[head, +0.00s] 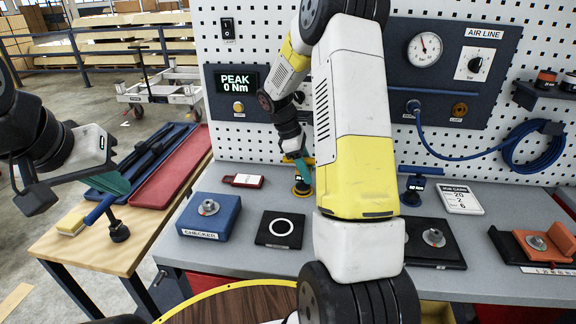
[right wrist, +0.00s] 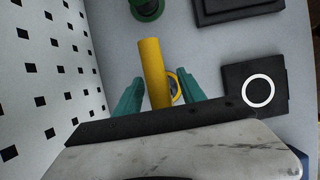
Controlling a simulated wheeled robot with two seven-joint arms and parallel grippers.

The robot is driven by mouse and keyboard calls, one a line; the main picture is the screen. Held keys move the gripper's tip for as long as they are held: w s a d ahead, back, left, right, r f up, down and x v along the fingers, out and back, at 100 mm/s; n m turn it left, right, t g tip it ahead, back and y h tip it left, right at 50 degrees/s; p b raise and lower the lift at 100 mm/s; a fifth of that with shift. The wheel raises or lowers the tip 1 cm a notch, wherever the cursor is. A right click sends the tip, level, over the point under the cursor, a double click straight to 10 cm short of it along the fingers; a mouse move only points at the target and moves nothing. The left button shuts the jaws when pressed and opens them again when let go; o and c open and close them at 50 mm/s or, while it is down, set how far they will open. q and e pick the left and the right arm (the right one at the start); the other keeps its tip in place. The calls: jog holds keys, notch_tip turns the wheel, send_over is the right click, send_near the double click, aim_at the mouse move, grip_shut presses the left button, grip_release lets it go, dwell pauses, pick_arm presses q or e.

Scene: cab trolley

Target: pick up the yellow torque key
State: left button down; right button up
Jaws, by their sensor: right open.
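The yellow torque key (right wrist: 152,65) stands on the grey bench. In the right wrist view its yellow bar lies between the two teal fingers of my right gripper (right wrist: 160,98), which are open with a gap on each side. In the head view the key's round base (head: 301,190) shows below the right gripper (head: 298,165), and the fingers and arm hide much of the rest. My left gripper (head: 108,184) is over the wooden table at the left; only part of its teal fingers shows, so its opening is unclear.
A green base (right wrist: 147,8) stands close to the yellow key. A blue key (head: 413,183) stands right of my arm. The blue checker block (head: 208,228), black ring pad (head: 280,244) and red tag (head: 243,181) lie nearby. The pegboard (head: 260,135) rises just behind.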

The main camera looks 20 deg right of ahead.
grip_shut()
dwell(1.4)
